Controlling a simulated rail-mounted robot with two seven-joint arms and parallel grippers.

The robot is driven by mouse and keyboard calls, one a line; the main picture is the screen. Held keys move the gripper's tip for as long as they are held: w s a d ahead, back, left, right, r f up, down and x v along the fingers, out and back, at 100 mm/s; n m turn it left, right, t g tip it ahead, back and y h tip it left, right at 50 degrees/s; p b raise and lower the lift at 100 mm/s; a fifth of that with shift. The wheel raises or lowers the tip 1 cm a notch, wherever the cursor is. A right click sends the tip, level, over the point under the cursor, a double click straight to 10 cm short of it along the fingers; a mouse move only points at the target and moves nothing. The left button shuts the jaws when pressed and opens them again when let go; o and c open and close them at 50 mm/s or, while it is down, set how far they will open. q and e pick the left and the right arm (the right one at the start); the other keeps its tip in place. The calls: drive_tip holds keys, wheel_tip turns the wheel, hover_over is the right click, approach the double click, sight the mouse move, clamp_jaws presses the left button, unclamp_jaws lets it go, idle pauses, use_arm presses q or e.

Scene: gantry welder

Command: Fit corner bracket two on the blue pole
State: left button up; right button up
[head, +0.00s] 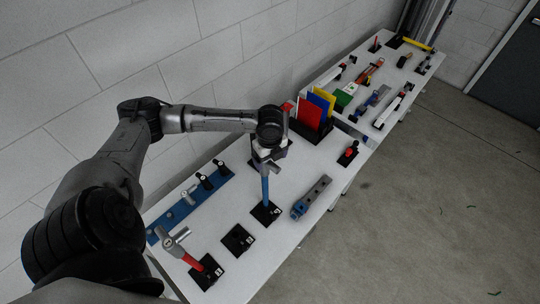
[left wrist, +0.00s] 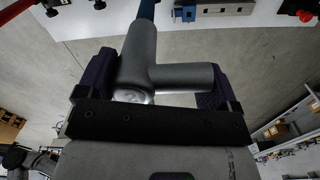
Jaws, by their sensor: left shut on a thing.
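My left gripper (head: 264,160) is shut on a grey T-shaped corner bracket, seen best in the left wrist view (left wrist: 165,75), where it lies between the two dark fingers (left wrist: 152,88). The blue pole (head: 265,190) stands upright on a black base (head: 268,213). The gripper and bracket are right at the pole's top. I cannot tell whether the pole is inside the bracket. Another grey bracket (head: 173,243) sits on a red pole (head: 192,262) at front left. My right gripper is not in view.
A blue strip (head: 170,213) with small fittings lies along the wall side. An empty black base (head: 238,240) stands between the two poles. A grey and blue block (head: 311,196) lies to the right. Coloured panels (head: 315,110) stand behind.

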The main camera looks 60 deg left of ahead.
use_arm(q)
drive_tip(key=shift+f, duration=0.4)
drive_tip(key=o, duration=0.9)
drive_tip(key=shift+f, duration=0.1)
drive_tip(key=shift+c, duration=0.2)
wheel_tip(320, 180, up, 14)
drive_tip(key=b, duration=0.3)
